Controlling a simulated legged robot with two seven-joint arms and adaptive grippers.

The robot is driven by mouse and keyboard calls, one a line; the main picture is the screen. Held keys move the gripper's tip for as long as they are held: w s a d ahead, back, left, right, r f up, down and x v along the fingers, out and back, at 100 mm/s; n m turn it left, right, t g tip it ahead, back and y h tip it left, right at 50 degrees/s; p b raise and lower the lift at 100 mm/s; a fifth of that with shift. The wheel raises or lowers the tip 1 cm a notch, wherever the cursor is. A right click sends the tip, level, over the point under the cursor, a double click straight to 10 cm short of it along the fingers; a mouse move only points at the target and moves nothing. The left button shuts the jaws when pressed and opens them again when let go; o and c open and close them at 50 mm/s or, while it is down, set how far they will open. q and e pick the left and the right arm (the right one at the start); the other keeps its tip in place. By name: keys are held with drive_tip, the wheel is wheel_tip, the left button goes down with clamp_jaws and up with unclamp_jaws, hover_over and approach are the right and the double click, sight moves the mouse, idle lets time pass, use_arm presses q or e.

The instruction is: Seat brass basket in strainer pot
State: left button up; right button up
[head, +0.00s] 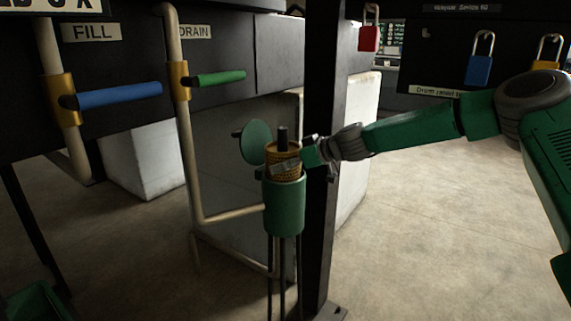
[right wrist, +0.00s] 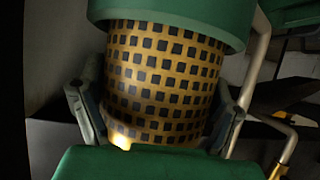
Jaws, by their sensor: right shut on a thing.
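The brass basket (head: 284,150), a perforated cylinder with a dark upright handle, stands upright at the mouth of the green strainer pot (head: 285,207). Its lower end appears to be inside the pot's rim, and its upper part stands above. My right gripper (head: 288,167) reaches in from the right and is shut on the basket. In the right wrist view the basket (right wrist: 162,80) sits between the two fingers, and a green rim (right wrist: 165,22), apparently the pot's, covers one end. How deep the basket sits is hidden. My left gripper is not in view.
A round green lid (head: 255,142) stands swung open left of the basket. A dark post (head: 322,230) rises close behind the pot. A pale pipe (head: 235,213) joins the pot from the left. Blue (head: 118,95) and green (head: 218,78) valve handles are at upper left. Floor at right is clear.

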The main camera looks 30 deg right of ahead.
drive_tip(key=shift+f+b, duration=1.15)
drive_tip(key=shift+f, duration=0.1)
drive_tip(key=o, duration=1.4)
drive_tip(key=shift+f, duration=0.1)
drive_tip(key=shift+v, duration=5.95)
drive_tip(key=shift+w, duration=0.1)
